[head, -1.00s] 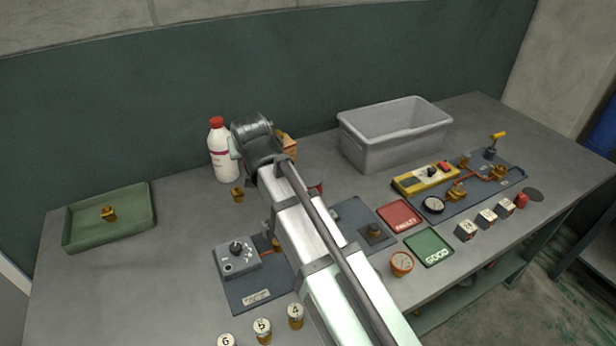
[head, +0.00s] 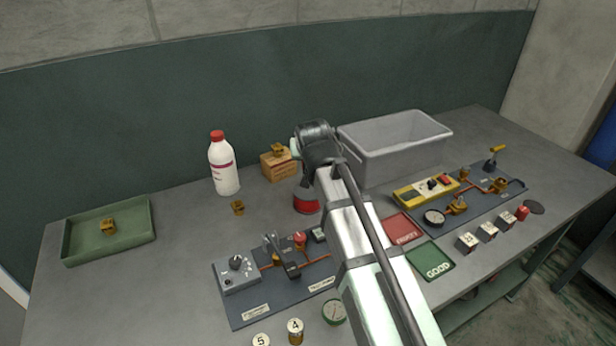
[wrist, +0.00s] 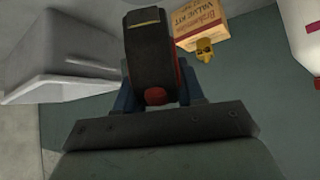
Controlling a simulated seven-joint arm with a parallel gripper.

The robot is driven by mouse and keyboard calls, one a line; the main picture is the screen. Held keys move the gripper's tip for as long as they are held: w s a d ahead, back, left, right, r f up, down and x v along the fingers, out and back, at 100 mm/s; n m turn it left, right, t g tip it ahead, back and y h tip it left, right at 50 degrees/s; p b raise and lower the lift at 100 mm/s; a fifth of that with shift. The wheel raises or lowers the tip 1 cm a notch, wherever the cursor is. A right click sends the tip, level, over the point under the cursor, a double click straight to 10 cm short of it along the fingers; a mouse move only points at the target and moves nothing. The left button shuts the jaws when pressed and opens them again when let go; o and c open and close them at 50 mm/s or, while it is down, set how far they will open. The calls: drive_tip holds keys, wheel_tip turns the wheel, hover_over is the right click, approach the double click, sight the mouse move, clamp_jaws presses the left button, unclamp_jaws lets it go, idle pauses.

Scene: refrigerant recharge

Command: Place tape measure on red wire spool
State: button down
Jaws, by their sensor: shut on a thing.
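In the wrist view my gripper (wrist: 157,88) is shut on the tape measure (wrist: 149,48), a dark, rounded body with a yellowish label and a red round part near the jaws. The blue fingers stand on both sides of it. The red wire spool (head: 306,206) stands on the table in the head view, below my wrist, partly hidden by the arm. A strip of red shows beside the tape measure in the wrist view. My fingers are mostly hidden in the head view. I cannot tell whether tape measure and spool touch.
A cardboard box (head: 279,166) with a brass fitting on top and a white bottle (head: 224,166) stand behind left. A grey bin (head: 395,150) is close behind right. A fixture panel (head: 255,307) lies in front. A green tray (head: 108,230) is far left.

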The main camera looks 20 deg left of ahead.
drive_tip(key=shift+f, duration=3.3)
drive_tip(key=shift+f, duration=0.2)
drive_tip(key=c, duration=0.7)
unclamp_jaws()
drive_tip(key=shift+r, duration=0.15)
drive_tip(key=v, duration=1.2)
drive_tip(key=shift+s+a, duration=0.1)
